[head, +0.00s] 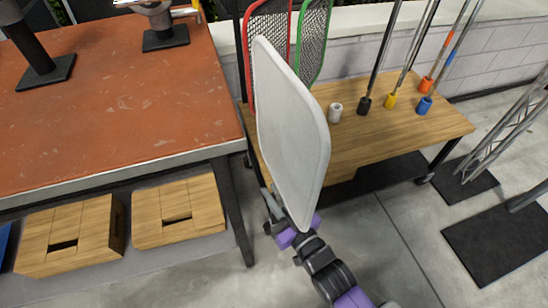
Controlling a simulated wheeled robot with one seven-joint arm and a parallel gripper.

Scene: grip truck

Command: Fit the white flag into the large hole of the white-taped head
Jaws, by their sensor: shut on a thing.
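The white flag (290,125) is a large pale panel with rounded corners and stands upright in the middle of the head view. My gripper (298,232) is shut on it at its lower end. The flag is in front of part of the wooden table and the red and green framed nets. A metal head on a stand (157,14) is cut off by the top edge at the upper left. I cannot make out white tape or a large hole on it. The flag is well apart from this stand.
An orange-brown table (110,100) fills the left, with wooden boxes (178,212) below. A black post (35,50) stands on it. The wooden table (400,125) bears a white cup-like holder (335,112) and several coloured holders with rods.

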